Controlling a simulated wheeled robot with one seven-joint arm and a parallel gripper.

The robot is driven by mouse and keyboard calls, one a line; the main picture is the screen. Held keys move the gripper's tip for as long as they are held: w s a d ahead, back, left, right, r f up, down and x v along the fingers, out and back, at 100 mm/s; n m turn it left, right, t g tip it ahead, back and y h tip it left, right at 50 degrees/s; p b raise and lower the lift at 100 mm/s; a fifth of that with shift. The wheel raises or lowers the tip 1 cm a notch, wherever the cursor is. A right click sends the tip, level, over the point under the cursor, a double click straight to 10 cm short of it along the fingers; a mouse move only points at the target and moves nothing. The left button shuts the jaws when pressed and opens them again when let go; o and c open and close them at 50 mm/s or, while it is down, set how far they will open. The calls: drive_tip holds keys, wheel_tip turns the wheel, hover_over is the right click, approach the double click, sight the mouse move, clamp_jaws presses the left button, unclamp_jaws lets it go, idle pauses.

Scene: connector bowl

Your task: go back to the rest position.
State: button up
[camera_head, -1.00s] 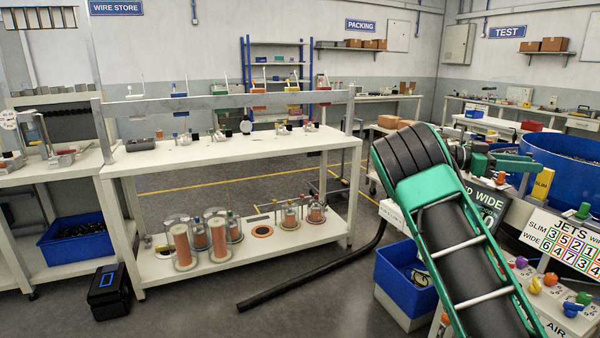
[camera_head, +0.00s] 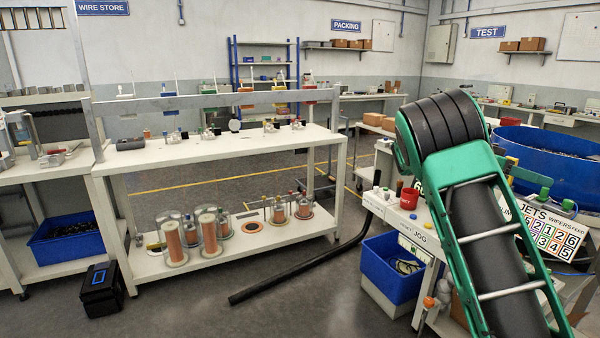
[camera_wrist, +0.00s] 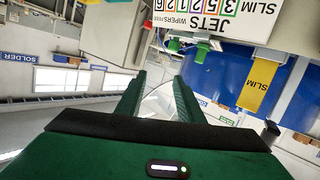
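My gripper (camera_wrist: 160,90) shows in the wrist view with its two green fingers apart. Nothing solid is clearly held between them; a pale, see-through curved shape shows in the gap, and I cannot tell what it is. In the head view my green and black arm rises at the right, bent over at its top. The gripper end (camera_head: 530,178) is mostly hidden behind the arm, near the big blue bowl (camera_head: 550,142).
The JETS sign board (camera_head: 548,232) stands close behind my arm, with a yellow SLIM plate (camera_wrist: 257,86) in the wrist view.

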drive_tip(key=s+f+n+t+y, duration=0.1)
drive_tip(key=s+f+n+y, duration=0.1)
drive_tip(key=s+f+y, duration=0.35)
drive_tip(key=s+f+n+t+y, duration=0.1)
drive_tip(key=s+f+n+y, duration=0.15)
drive_tip(key=s, duration=0.65)
drive_tip(key=s+a+f+n+t+y, duration=0.1)
drive_tip(key=s+a+f+n+y, duration=0.2)
drive_tip(key=s+a, duration=0.7)
drive_tip(key=s+a+f+n+t+y, duration=0.1)
drive_tip(key=s+a+f+n+y, duration=0.2)
drive_tip(key=s+a, duration=0.8)
wheel_tip(320, 180, down, 2)
drive_tip(key=shift+s+a+f+n+y, duration=0.2)
drive_tip(key=shift+a+n+y, duration=0.2)
drive_tip(key=shift+a+n, duration=0.7)
drive_tip(key=shift+d, duration=0.2)
drive_tip(key=shift+w+f, duration=0.25)
drive_tip(key=shift+w, duration=0.4)
